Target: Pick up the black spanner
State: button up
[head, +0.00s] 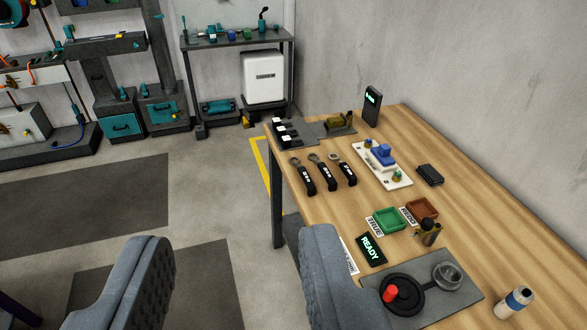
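Three black-handled tools with silver heads lie side by side near the left edge of the wooden table: a left one (303,177), a middle one (323,173) and a right one (344,170). They look like spanners, with small white marks on the handles. I cannot tell which is the black spanner of the task. My gripper (237,238) shows as two grey padded fingers, wide apart with nothing between them. It is nearer to me than the tools, to their lower left, and its right finger hides part of the table's near edge.
The wooden table (460,235) holds a green tray (377,229), a brown tray (433,214), a white fixture with blue parts (399,178), a READY display (371,250), a grey mat (459,300) and a bottle (514,302). Open floor (205,205) lies left of it; shelving stands behind.

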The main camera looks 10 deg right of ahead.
aim_at(349, 174)
jog(key=u, duration=1.3)
jog(key=i, duration=2.8)
jog(key=z, duration=3.3)
jog(key=i, duration=0.5)
jog(key=z, duration=0.05)
